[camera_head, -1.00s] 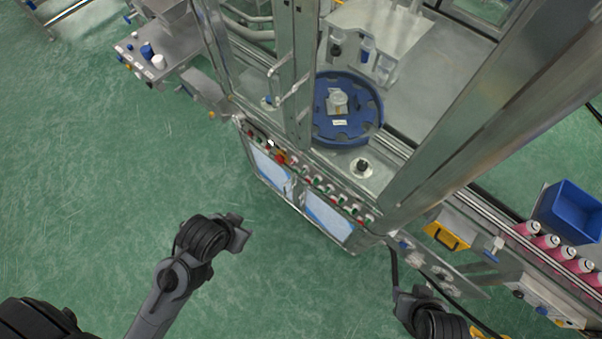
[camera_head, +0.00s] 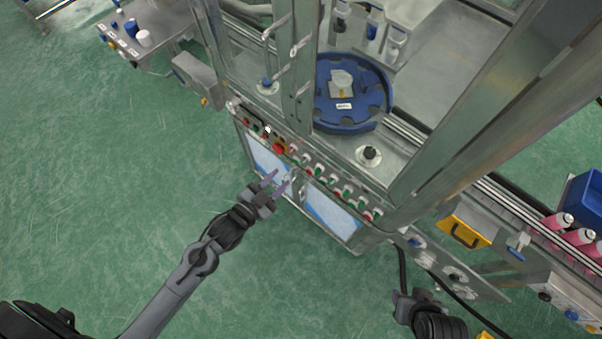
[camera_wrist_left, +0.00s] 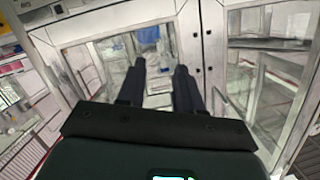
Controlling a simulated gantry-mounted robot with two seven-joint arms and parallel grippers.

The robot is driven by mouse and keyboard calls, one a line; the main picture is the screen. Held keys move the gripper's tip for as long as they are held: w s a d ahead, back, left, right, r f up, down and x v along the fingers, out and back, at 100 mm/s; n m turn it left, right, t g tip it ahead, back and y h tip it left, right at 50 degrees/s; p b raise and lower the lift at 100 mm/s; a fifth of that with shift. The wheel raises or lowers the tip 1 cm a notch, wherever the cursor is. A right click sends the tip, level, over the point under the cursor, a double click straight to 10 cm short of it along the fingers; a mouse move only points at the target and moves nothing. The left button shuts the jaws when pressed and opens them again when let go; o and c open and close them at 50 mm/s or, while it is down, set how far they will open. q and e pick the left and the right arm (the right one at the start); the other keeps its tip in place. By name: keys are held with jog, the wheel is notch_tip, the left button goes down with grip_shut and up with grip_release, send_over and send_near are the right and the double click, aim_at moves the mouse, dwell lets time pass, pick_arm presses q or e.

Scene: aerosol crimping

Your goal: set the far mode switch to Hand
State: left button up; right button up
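A control panel (camera_head: 313,171) with a slanted row of red, green and white switches and buttons runs along the machine's front, above two pale-blue windowed doors. Which control is the far mode switch, and how it is set, is too small to tell. My left gripper (camera_head: 275,184) is open and empty, in front of the doors and below the row. In the left wrist view its two fingers (camera_wrist_left: 160,72) stand apart with nothing between them; no switch can be made out there. My right gripper (camera_head: 415,298) is low at the right, and its fingers cannot be made out.
Metal posts (camera_head: 304,75) rise behind the panel, around a blue rotary table (camera_head: 350,122). A yellow-handled drawer (camera_head: 465,232) and pink cans (camera_head: 558,221) are at the right. A side box with knobs (camera_head: 140,40) is at upper left. The green floor in front is clear.

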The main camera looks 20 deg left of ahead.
pick_arm(q)
jog(key=w+a+f+m+t+h+b, duration=0.1)
jog(key=w+a+f+m+b, duration=0.15)
jog(key=f+b, duration=1.05)
jog(key=b, duration=0.4)
send_near(303, 162)
jog(key=b+x, duration=0.1)
jog(key=x, duration=0.8)
jog(key=shift+f+t+h, duration=0.35)
jog(key=shift+t+h, duration=0.05)
jog(key=shift+a, duration=0.1)
grip_shut()
